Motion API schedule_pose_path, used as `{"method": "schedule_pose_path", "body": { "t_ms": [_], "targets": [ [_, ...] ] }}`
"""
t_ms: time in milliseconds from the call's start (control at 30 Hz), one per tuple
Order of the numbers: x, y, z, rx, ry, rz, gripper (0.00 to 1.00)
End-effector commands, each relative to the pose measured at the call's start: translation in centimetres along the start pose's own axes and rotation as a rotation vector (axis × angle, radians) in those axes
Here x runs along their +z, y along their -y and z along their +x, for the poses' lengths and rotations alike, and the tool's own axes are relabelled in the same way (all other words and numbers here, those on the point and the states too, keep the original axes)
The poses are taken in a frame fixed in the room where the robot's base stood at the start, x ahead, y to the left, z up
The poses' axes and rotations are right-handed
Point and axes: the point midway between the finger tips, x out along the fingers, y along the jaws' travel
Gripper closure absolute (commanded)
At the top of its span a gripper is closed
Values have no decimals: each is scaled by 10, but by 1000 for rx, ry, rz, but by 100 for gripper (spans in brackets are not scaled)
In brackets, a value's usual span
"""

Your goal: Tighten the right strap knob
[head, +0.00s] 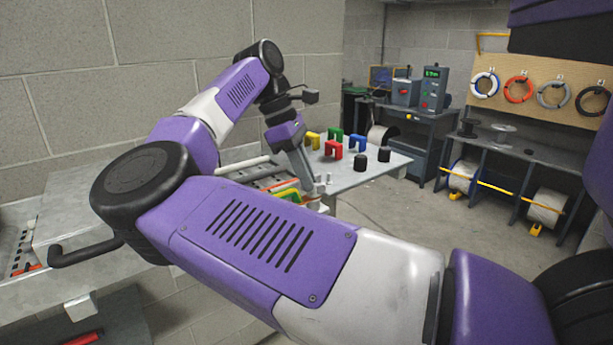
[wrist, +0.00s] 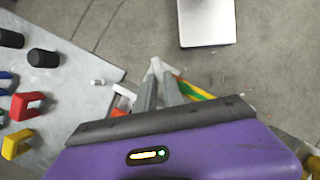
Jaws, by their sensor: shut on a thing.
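My gripper (head: 311,194) reaches down at the front edge of the grey table, its fingers close together. In the wrist view my gripper (wrist: 160,68) points away from the camera, with the fingers converging at the tips. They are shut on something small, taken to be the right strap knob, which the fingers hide. Its turn and tightness cannot be seen. A white part with red (wrist: 124,97) lies beside the fingers, and a green and yellow part (wrist: 196,91) shows on their other side.
Open floor (head: 430,220) lies right; a block wall (head: 130,80) lies left.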

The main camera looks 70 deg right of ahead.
Motion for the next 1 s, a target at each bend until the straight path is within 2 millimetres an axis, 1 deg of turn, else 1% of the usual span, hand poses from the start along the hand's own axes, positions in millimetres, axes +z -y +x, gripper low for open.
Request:
{"method": "schedule_pose_path", "body": {
  "t_ms": [33, 133, 433, 533, 667, 900, 1000],
  "targets": [
    [0, 0, -1, 1, -1, 2, 86],
    [0, 0, -1, 1, -1, 1, 67],
    [0, 0, 0, 1, 0, 0, 66],
    [0, 0, -5, 1, -1, -1, 66],
    [0, -1, -22, 4, -3, -1, 66],
    [0, -1, -61, 3, -2, -1, 66],
    [0, -1, -72, 2, -1, 0, 66]
  ]
}}
